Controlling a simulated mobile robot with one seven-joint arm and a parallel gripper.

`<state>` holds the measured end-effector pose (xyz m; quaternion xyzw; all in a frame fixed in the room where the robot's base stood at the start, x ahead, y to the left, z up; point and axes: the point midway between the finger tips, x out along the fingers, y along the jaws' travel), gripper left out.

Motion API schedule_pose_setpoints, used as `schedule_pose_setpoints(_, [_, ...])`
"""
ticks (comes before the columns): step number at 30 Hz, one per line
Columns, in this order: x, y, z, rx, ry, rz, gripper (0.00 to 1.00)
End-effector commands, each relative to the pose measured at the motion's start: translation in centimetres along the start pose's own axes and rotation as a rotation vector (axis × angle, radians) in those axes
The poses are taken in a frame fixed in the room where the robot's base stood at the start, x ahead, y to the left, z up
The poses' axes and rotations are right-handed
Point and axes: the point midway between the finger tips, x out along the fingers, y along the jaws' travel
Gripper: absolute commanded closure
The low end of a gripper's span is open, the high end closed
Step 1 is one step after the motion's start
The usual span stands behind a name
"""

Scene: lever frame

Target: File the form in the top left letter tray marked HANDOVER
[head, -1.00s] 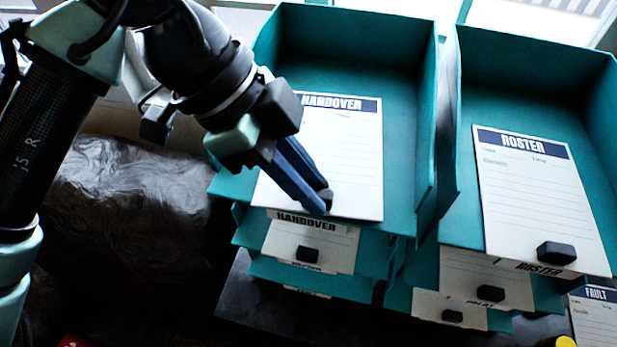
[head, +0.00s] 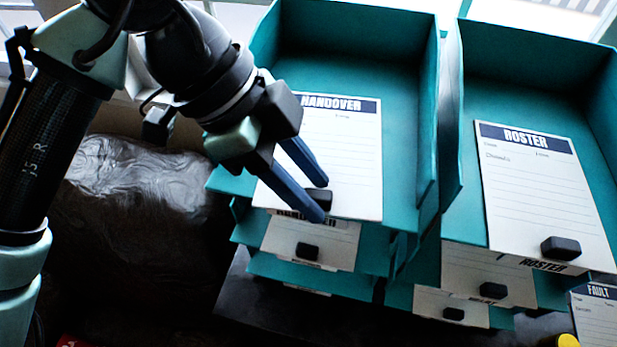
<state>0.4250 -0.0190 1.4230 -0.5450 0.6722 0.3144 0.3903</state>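The form, a white sheet with a dark blue HANDOVER header and a black block (head: 319,198) near its front edge, lies in the top left letter tray. The form (head: 350,160) is flat on the tray floor, close to its open front. The teal top left tray (head: 350,50) has raised back and side walls. My gripper (head: 319,200) is open, with its two blue fingers apart on either side of the black block. I cannot tell whether a finger touches it. My gripper covers the form's left part.
A lower left tray holds another HANDOVER form (head: 320,242). The top right tray (head: 540,60) holds a ROSTER form (head: 540,190), with more trays below. A FAULT form (head: 598,315) and a yellow object (head: 566,341) are at lower right. A shiny dark surface (head: 140,185) lies left.

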Motion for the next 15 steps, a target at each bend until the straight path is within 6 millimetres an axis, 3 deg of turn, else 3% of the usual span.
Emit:
schedule_pose_setpoints(11, [-0.1,0.0,0.0,-0.001,-0.001,0.000,0.44])
schedule_pose_setpoints(15, [-1.1,-0.1,0.2,-0.002,-0.002,-0.002,0.44])
